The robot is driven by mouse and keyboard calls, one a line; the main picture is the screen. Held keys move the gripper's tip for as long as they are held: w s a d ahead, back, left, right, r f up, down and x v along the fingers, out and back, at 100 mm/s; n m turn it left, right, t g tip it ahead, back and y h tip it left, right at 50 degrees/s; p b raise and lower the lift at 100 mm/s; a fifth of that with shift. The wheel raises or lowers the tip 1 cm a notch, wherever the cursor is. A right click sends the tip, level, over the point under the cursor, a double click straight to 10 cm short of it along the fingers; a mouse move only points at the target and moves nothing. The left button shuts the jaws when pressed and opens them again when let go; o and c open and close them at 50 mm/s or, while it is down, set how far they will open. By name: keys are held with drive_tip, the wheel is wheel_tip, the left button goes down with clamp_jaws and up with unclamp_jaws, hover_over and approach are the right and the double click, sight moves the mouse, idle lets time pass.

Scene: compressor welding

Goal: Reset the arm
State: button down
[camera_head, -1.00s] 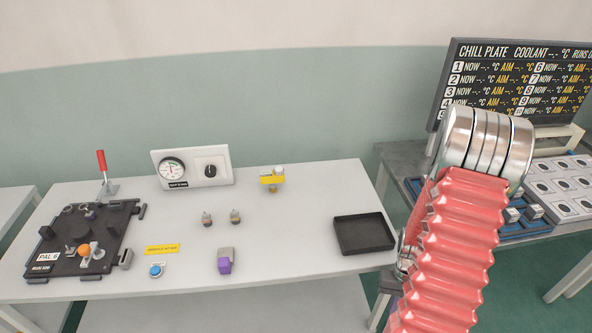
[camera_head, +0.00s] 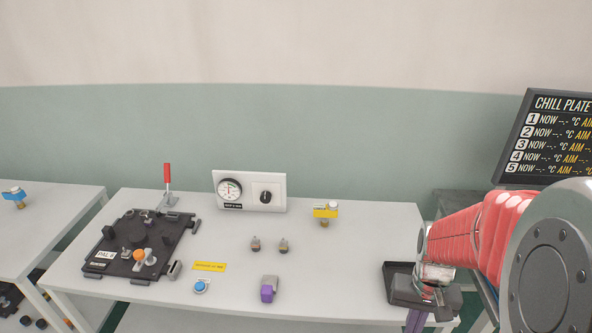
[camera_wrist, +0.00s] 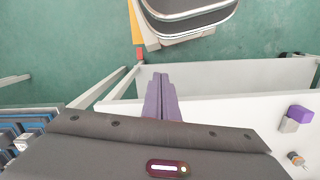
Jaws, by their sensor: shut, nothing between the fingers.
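My arm (camera_head: 475,235), with its red bellows, reaches in from the right. My gripper (camera_head: 416,321) points down at the front right corner of the white table, and the frame's bottom edge cuts it off. In the wrist view, the purple fingers of my gripper (camera_wrist: 160,82) are together with nothing between them. They show against the white table edge and the green floor.
A display board (camera_head: 550,140) stands at right.

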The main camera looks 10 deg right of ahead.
drive_tip(key=s+a+r+n+t, duration=0.1)
drive_tip(key=a+r+n+t, duration=0.3)
drive_tip(key=a+r, duration=1.1)
wheel_tip(320, 180, up, 4)
drive_tip(key=t, duration=0.2)
drive_tip(key=shift+f+n+t, duration=0.2)
drive_tip(key=shift+n+t, duration=0.1)
drive_tip(key=shift+n, duration=0.1)
